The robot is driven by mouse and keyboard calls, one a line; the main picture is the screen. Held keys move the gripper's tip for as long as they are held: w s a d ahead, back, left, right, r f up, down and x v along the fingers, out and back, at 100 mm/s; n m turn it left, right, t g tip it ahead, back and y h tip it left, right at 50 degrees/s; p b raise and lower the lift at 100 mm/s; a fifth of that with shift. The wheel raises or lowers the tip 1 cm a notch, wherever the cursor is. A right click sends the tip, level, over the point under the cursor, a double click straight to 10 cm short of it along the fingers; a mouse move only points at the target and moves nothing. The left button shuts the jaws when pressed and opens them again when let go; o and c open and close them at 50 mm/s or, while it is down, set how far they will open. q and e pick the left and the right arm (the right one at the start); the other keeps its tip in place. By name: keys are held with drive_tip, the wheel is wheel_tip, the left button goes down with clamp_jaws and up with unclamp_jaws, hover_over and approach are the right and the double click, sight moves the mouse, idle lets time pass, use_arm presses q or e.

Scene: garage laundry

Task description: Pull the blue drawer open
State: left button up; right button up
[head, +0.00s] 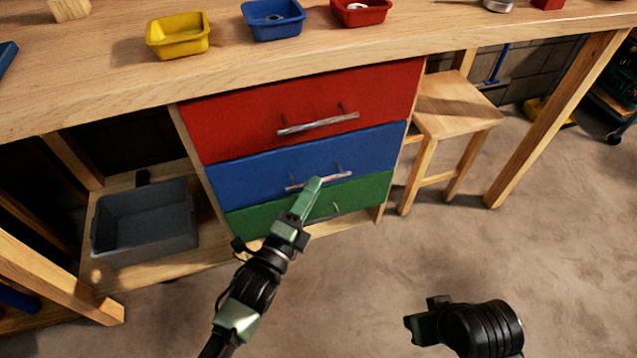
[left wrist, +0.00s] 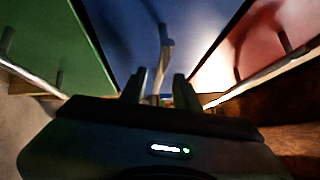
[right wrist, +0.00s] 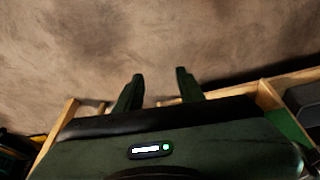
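The blue drawer (head: 265,172) is in the middle of a stack of three, between the red drawer (head: 240,120) above and the green drawer (head: 250,222) below. Its front looks flush with the others. Its metal bar handle (head: 341,176) is partly hidden by my left gripper (head: 317,183), which reaches it from the front. In the left wrist view, the fingers are apart, one on each side of the handle (left wrist: 166,55); I cannot tell whether they touch it. My right gripper (right wrist: 158,88) is open and empty above the floor, away from the drawers.
The workbench top (head: 110,85) carries a yellow bin (head: 178,42), a blue bin (head: 272,28) and a red bin (head: 345,17). A grey tub (head: 145,225) sits on the low shelf to the left. A wooden stool (head: 450,105) stands right of the drawers. The floor (head: 400,260) in front is clear.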

use_arm(q)
drive_tip(key=shift+x, duration=1.8)
drive_tip(key=shift+c, duration=0.3)
clamp_jaws()
